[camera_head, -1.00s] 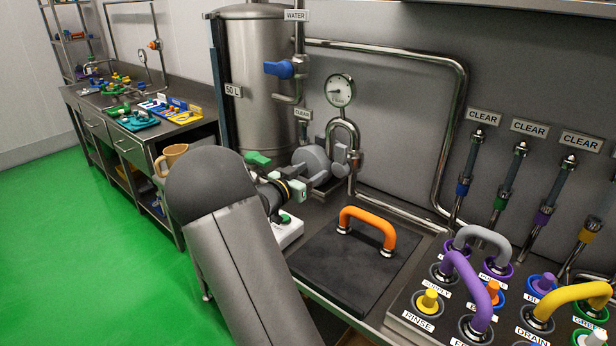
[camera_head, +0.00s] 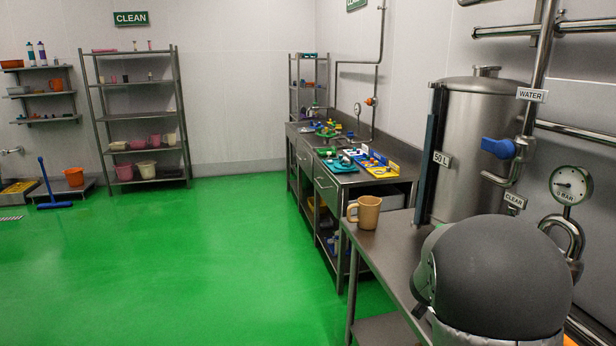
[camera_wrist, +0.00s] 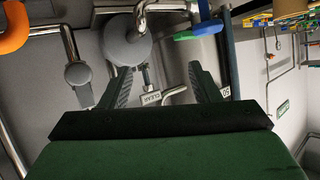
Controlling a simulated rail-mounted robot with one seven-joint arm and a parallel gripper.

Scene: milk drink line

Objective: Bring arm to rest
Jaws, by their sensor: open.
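My gripper (camera_wrist: 160,80) shows in the wrist view with its two dark fingers spread apart and nothing between them. Its dark green body fills the bottom of that view. In the head view, the rounded grey link of my arm (camera_head: 497,270) fills the lower right corner, and my gripper is not visible there. Behind the fingers in the wrist view are a grey round pump part (camera_wrist: 125,45) and a CLEAR label (camera_wrist: 151,98).
An orange handle (camera_wrist: 14,28) is at the wrist view's upper left. In the head view, a steel tank (camera_head: 482,150), blue valve (camera_head: 498,148) and gauge (camera_head: 570,184) stand right. A tan mug (camera_head: 365,212) sits on the bench edge. Green floor (camera_head: 200,270) is clear.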

